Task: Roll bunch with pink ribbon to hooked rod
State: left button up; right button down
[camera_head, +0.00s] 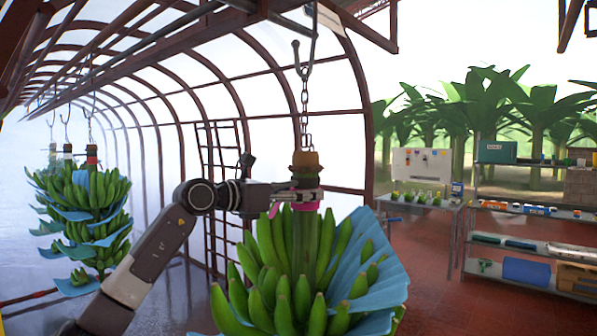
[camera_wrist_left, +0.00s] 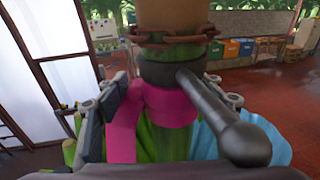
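The bunch with the pink ribbon (camera_head: 285,270) hangs upright from a chain (camera_head: 305,120) under a metal hook (camera_head: 303,65). The pink ribbon (camera_wrist_left: 168,105) wraps the stem (camera_wrist_left: 175,50), below a dark collar. My left gripper (camera_head: 306,198) is at the stem, at ribbon height. In the left wrist view its fingers lie on both sides of the stem; whether they press on it is unclear. A dark rod with a rounded end (camera_wrist_left: 245,143) partly covers the right side. My right gripper is out of view. Overhead rails (camera_head: 150,45) run to the back left, with hooks (camera_head: 65,118) below.
Other banana bunches (camera_head: 85,215) with blue sheets hang at the left; one has a red ribbon (camera_head: 91,150). A table (camera_head: 425,205) and a loaded shelf rack (camera_head: 540,213) stand at the right. A dark ladder-like frame (camera_head: 222,180) stands behind. Red floor (camera_head: 430,280) is open at the right.

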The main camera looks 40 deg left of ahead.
pick_arm(q)
jog(key=shift+t, duration=0.4)
jog(key=shift+s+a+r, duration=0.15)
jog(key=shift+a+r, duration=0.1)
jog(key=shift+r, duration=0.85)
jog(key=shift+s+a+r, duration=0.1)
jog(key=shift+a+r, duration=0.15)
jog(key=shift+r, duration=0.8)
jog(key=shift+s+a+r, duration=0.15)
jog(key=shift+a+r, duration=0.1)
jog(key=shift+r, duration=0.85)
jog(key=shift+d+f+g+b, duration=0.75)
jog(key=shift+d+f+g, duration=0.5)
jog(key=shift+f, duration=2.3)
jog(key=f+b+v, duration=0.1)
jog(key=b+v, duration=0.1)
jog(key=v, duration=0.6)
jog(key=shift+s+f+b, duration=0.3)
jog(key=shift+s, duration=0.05)
